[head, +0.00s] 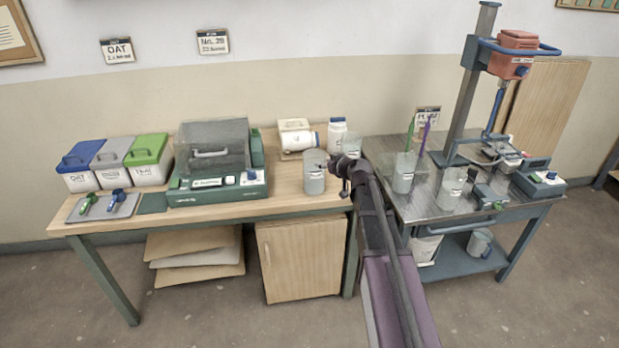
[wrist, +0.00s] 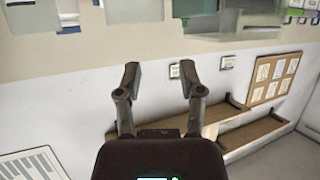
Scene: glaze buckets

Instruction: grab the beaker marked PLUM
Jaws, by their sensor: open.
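No label on the beakers is clear enough to read as PLUM. A grey beaker (head: 314,174) stands near the right end of the wooden table. My gripper (head: 338,170) is just right of the first beaker; contact cannot be told. In the wrist view my gripper (wrist: 163,80) is open, with nothing between its fingers.
A green machine (head: 217,180) fills the middle of the wooden table. A press (head: 500,150) stands on the metal table.

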